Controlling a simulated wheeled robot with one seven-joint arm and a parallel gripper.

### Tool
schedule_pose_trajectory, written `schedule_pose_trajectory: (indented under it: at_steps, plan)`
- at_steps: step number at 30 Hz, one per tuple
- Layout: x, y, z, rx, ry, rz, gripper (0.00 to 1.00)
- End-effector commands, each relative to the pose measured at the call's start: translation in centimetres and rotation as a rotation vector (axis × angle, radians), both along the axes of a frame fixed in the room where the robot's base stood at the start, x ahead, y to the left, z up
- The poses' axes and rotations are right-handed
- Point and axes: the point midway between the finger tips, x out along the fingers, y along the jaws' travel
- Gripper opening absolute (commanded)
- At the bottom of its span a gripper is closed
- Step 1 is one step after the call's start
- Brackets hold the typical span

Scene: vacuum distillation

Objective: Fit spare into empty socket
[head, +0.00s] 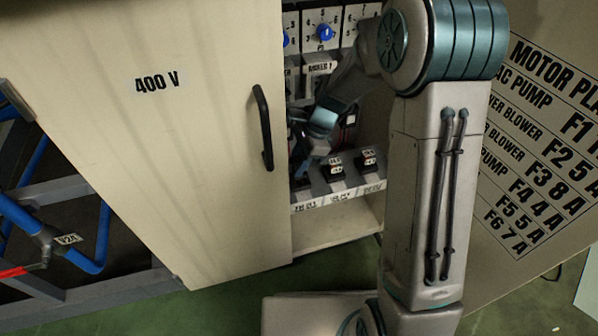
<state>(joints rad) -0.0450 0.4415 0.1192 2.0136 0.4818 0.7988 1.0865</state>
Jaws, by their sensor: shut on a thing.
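My gripper (308,150) is inside the open cabinet, low and to the left, close to the edge of the 400 V door. It is shut on a spare, whose body is mostly hidden by the fingers and the shadow. A pale rack (338,194) with printed labels on its front runs below it. Two dark spares with small white labels stand upright in the rack, one in the middle (333,170) and one at the right (368,161). The gripper is above the rack's left end. The empty socket cannot be made out, as my arm covers part of the cabinet.
The cabinet door (200,130) with a black handle (263,128) stands at the left. Blue rotary knobs (325,32) sit on panels at the top. A motor plate chart (540,150) is at the right. Blue pipes (30,220) run at the far left.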

Motion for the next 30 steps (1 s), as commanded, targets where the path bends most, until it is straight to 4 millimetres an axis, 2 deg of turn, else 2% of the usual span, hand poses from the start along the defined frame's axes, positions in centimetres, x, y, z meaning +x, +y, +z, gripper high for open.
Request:
schedule_pose_trajectory:
  at_steps: [1, 5, 6, 8, 13, 14, 15, 16, 25, 30]
  plan:
    - [0.0, 0.0, -1.1, 0.0, 0.003, -0.001, 0.07]
    - [0.0, -0.1, -3.1, -0.001, 0.002, -0.002, 0.08]
    - [0.0, -0.1, -3.4, -0.001, 0.002, -0.002, 0.04]
    - [0.0, -0.1, -3.7, -0.001, 0.002, -0.002, 0.0]
    - [-0.1, -0.2, -3.6, -0.002, 0.003, -0.002, 0.0]
    - [-0.1, -0.2, -3.6, -0.002, 0.003, -0.002, 0.36]
    - [-0.1, -0.2, -3.6, -0.002, 0.004, -0.001, 0.47]
    - [-0.1, -0.2, -3.6, -0.002, 0.004, -0.001, 0.52]
    - [0.0, -0.2, -3.3, -0.001, 0.001, -0.001, 0.52]
    - [0.3, -0.8, -1.2, -0.001, -0.003, -0.001, 0.52]
